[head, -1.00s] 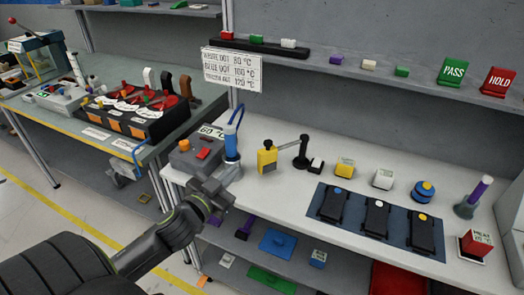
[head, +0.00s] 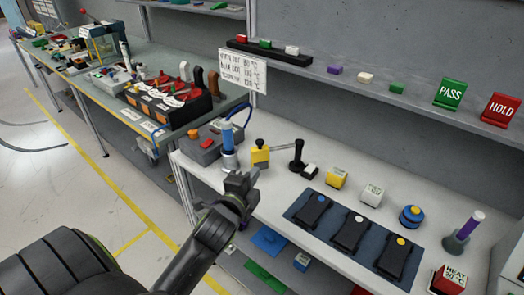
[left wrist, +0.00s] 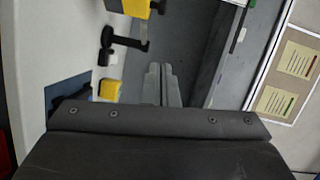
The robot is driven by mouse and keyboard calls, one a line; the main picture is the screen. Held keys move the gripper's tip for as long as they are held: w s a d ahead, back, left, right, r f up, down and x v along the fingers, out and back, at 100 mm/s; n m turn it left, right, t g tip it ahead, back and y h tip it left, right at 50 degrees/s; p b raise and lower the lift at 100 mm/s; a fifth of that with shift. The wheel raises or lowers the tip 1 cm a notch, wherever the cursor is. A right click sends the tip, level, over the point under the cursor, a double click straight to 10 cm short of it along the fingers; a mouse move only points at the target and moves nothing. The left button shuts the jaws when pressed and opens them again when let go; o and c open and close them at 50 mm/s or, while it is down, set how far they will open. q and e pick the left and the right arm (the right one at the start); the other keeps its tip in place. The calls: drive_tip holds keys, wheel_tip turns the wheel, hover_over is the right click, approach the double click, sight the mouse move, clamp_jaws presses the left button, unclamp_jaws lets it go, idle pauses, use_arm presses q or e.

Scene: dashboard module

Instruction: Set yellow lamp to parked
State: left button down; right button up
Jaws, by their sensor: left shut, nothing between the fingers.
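The dashboard module is most likely the black console (head: 170,107) with orange labels, red parts and upright levers on the green-topped bench at left. I cannot single out a yellow lamp on it; its parts are too small. My right gripper is not in view.
A temperature sign (head: 238,68) hangs behind. Open floor (head: 60,180) lies at left.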

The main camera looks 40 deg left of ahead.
use_arm(q)
drive_tip(key=a+p+x, duration=0.3)
drive_tip(key=x, duration=0.9)
drive_tip(key=shift+f, duration=0.25)
drive_tip(key=shift+a, duration=0.3)
